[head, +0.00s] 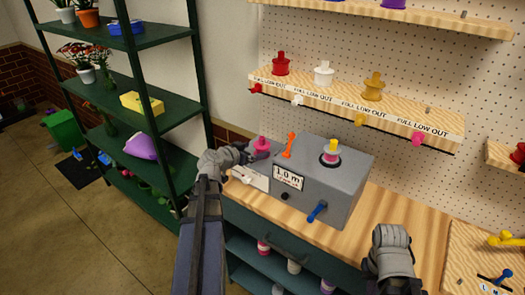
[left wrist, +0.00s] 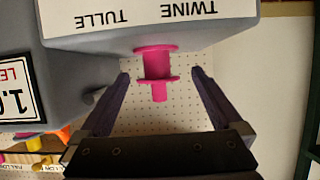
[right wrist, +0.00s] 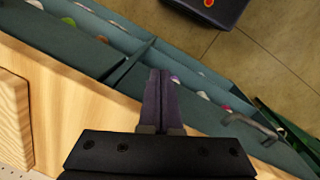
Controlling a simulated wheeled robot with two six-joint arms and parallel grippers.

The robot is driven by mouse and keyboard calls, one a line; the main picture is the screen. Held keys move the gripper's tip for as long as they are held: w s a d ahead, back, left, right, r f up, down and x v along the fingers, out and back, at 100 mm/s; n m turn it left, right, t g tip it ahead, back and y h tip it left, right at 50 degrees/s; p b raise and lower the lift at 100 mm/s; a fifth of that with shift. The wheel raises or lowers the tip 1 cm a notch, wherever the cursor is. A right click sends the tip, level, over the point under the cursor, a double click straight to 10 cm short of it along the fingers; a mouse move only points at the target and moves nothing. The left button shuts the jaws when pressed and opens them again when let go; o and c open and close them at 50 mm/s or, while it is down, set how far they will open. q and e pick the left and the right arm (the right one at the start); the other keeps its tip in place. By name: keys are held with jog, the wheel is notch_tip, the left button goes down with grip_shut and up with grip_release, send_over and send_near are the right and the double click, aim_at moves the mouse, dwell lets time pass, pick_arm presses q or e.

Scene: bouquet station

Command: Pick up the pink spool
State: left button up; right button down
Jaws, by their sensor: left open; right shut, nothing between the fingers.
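The pink spool (head: 262,145) stands at the left end of the grey measuring machine (head: 325,180) on the bench. In the left wrist view the pink spool (left wrist: 156,68) shows between the two open fingers of my left gripper (left wrist: 158,78). The fingers stand on either side of it with gaps. My left gripper (head: 258,154) also shows beside the spool in the head view. My right gripper (right wrist: 163,85) is shut and empty above the bench's front edge and the open drawer; in the head view only its wrist housing shows clearly, at the lower right.
A shelf (head: 350,103) behind holds red, white and gold spools, with coloured knobs below. A green rack (head: 160,120) with plants stands at the left. The machine has an orange lever (head: 289,145) and a blue lever (head: 317,211). Bare bench lies right of the machine.

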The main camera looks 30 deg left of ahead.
aim_at(263, 148)
pick_arm(q)
jog(key=shift+b+x, duration=0.95)
jog(key=shift+x, duration=1.4)
jog(key=shift+w+d+f, duration=0.25)
jog(key=shift+w+f, duration=0.05)
jog(key=shift+w, duration=0.1)
jog(key=shift+s, duration=0.1)
jog(key=shift+r, duration=0.1)
jog(key=shift+c, duration=0.8)
jog(key=c, duration=1.2)
jog(key=shift+c, duration=0.2)
jog(key=shift+r, duration=0.1)
